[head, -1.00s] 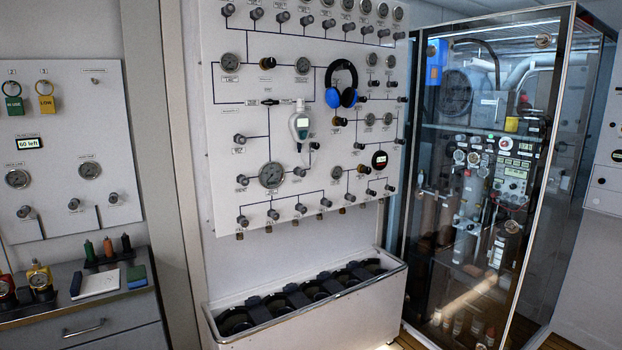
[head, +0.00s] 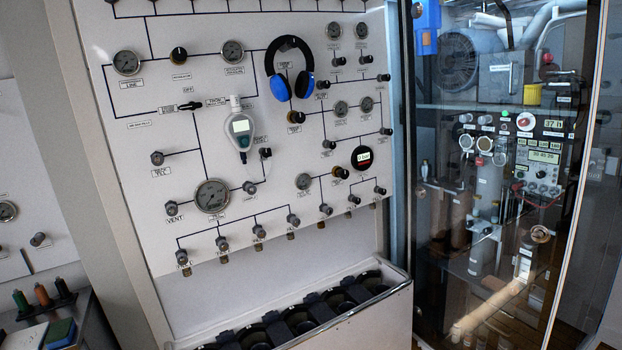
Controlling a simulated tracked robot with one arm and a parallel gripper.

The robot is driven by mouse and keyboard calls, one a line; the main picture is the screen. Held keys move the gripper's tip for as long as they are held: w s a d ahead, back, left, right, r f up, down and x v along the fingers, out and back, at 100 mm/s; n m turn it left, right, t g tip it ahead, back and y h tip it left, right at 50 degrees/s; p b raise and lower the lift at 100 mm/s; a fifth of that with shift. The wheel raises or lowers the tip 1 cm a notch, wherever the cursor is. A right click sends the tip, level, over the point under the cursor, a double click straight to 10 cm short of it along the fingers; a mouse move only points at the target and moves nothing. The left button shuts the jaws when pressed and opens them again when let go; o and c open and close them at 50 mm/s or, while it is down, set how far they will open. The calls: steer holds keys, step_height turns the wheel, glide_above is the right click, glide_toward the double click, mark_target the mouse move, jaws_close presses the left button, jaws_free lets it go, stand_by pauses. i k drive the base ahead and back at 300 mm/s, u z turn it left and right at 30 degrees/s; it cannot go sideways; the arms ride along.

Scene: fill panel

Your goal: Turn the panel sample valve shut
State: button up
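The white fill panel (head: 130,200) fills the left and middle of the view, with several small valve knobs, gauges and dark flow lines. A handheld analyser (head: 239,128) with a lit screen hangs at its middle. A small dark valve knob (head: 265,153) sits just right of the analyser, with a label above it too small to read. I cannot tell for sure which knob is the panel sample valve, or whether it is open or shut. My gripper is not in view.
Blue headphones (head: 290,70) hang on the panel. A white trough (head: 395,305) with dark round sockets stands below it. A glass-fronted cabinet (head: 575,210) stands at the right, and a grey counter (head: 75,310) at the lower left.

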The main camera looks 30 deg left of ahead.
mark_target(251, 189)
steer(key=u, duration=0.2)
steer(key=i, duration=1.25)
steer(key=u, duration=0.55)
